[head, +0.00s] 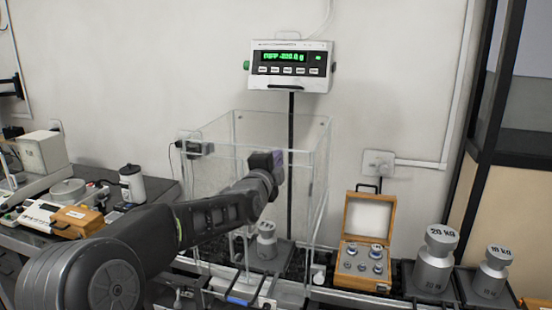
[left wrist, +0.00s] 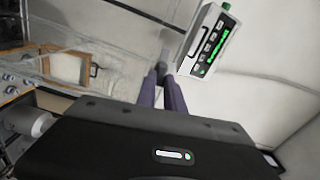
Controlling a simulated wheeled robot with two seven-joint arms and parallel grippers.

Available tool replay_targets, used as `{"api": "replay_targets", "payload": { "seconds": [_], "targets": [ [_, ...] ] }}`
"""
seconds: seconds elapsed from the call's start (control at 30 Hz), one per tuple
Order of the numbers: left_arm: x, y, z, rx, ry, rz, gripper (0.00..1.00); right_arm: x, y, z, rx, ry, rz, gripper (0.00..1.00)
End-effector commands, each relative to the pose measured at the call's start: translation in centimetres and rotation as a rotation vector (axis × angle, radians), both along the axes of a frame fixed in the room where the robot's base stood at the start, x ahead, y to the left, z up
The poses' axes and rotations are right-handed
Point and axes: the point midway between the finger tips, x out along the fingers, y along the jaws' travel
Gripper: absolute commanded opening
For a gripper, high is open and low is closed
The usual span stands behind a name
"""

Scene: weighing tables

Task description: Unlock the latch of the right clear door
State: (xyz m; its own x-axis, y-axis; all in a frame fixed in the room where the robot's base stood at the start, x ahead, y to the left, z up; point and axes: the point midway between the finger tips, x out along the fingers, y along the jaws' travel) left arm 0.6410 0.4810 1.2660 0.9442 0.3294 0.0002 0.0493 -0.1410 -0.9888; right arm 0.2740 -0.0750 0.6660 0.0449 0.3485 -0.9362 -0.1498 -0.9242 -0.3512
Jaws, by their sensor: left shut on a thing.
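The clear weighing case stands in the middle of the head view, and its right clear door (head: 318,185) is the pane on the right side, which looks closed. My left gripper (head: 279,160) reaches over to the upper front of the case, with its purple fingers near the top of the right pane. In the left wrist view the left fingers (left wrist: 163,88) are close together on a small dark grey piece (left wrist: 176,71), which appears to be the latch. The latch is hidden by the gripper in the head view. My right gripper is not in view.
A weight (head: 266,240) stands inside the case. The display (head: 290,66) on its post is behind it. An open wooden weight box (head: 366,245) and large weights (head: 436,260) stand to the right. A wooden case (head: 77,219) lies on the left table.

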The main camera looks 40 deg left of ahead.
Motion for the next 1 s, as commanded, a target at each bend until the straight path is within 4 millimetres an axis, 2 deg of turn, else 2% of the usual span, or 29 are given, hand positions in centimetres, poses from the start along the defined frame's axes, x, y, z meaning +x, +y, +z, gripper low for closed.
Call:
{"api": "replay_targets", "payload": {
  "seconds": [0.33,0.8,0.83,1.0],
  "targets": [
    [0.04,-0.11,-0.18,0.140,0.050,-0.001,0.00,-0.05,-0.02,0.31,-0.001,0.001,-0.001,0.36],
    [0.04,-0.09,-0.27,0.157,0.057,-0.001,0.00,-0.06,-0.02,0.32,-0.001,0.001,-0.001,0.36],
    [0.04,-0.09,-0.27,0.157,0.057,-0.001,0.14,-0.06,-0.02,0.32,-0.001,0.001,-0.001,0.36],
    [0.03,-0.06,-0.23,0.156,0.056,-0.001,0.28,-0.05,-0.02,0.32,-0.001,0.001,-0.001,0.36]
  ]
}}
